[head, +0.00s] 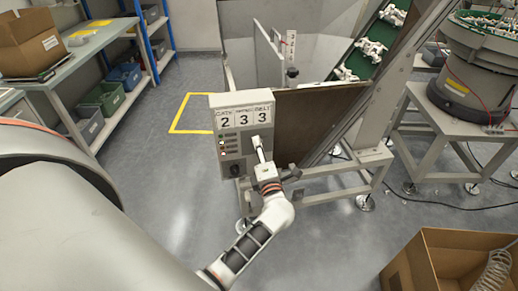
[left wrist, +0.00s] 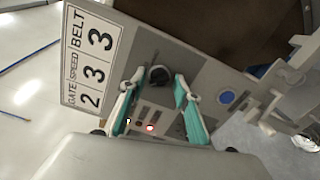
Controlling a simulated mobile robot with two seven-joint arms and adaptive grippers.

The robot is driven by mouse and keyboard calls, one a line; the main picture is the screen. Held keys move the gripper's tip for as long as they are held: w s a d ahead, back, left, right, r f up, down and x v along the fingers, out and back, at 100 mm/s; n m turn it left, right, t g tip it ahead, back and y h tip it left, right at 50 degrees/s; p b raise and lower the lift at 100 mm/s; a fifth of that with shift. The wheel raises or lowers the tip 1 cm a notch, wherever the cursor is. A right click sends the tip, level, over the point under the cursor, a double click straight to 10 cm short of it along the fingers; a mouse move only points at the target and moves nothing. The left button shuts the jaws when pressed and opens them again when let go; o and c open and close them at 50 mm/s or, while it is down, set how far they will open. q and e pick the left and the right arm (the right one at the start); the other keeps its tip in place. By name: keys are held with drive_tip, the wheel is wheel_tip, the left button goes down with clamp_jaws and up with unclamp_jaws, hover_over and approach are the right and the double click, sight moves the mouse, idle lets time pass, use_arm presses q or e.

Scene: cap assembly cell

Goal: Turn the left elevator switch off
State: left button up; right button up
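The grey control box (head: 232,150) stands at the left end of the elevator frame, with a label plate reading GATE 2, SPEED 3, BELT 3. In the left wrist view, the panel (left wrist: 205,75) carries a black knob (left wrist: 158,76), a blue button (left wrist: 227,97) and a lit red lamp (left wrist: 150,128). My left gripper (head: 261,148) is at the panel's right part. In the left wrist view its teal fingers (left wrist: 159,86) are apart, with the knob between or just beyond the tips. I cannot tell whether they touch it. My right gripper is not in view.
The inclined elevator with a green belt (head: 359,64) carries white parts behind the box. A bowl feeder (head: 470,90) stands at the right. An open cardboard box (head: 440,262) is at the lower right. Shelves with bins (head: 105,97) stand left. The floor between is clear.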

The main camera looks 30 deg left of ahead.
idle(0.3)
use_arm(q)
drive_tip(key=v, duration=0.7)
drive_tip(key=shift+s+d, duration=0.2)
drive_tip(key=shift+d, duration=0.05)
drive_tip(key=s+d+f+m+t+h, duration=0.25)
drive_tip(key=d+m+h, duration=0.4)
drive_tip(key=m, duration=0.55)
drive_tip(key=s+d+f+m+t+h, duration=0.2)
drive_tip(key=s+d+m+t+h, duration=0.15)
drive_tip(key=d+m+h, duration=0.6)
drive_tip(key=s+a+f+m+g, duration=0.4)
drive_tip(key=s+f+m+g, duration=0.4)
drive_tip(key=s+f+m, duration=0.4)
drive_tip(key=shift+s+f+y, duration=0.3)
drive_tip(key=shift+s+f, duration=0.55)
drive_tip(key=shift+s, duration=0.2)
